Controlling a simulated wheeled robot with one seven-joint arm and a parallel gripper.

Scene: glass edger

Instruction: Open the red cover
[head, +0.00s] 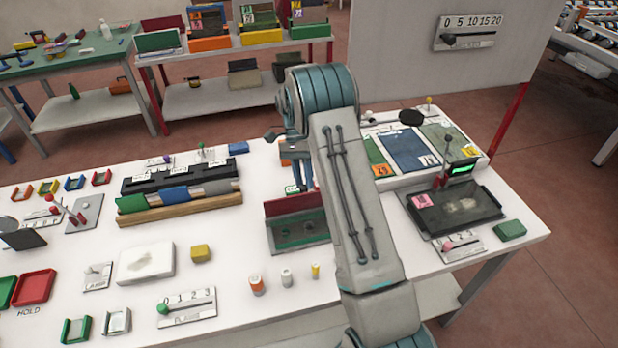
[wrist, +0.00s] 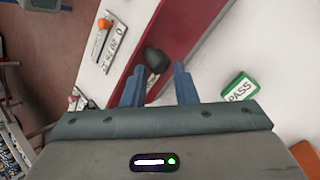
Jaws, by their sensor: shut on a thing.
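The red cover (head: 292,204) stands about upright at the back edge of a green tray (head: 300,232) with dark round spots, in the middle of the table. In the wrist view the cover shows as a long red panel (wrist: 183,32). A dark rounded knob (wrist: 157,58) lies between the two blue fingers of my gripper (wrist: 159,84), in front of the red panel. My gripper is shut on this knob, which looks like the cover's handle. In the head view my arm hides the cover's right side and most of the gripper.
A black rack (head: 180,175) stands left of the cover. A black tray with a lever (head: 455,210) is at right. A green PASS block (wrist: 240,88) lies near the gripper.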

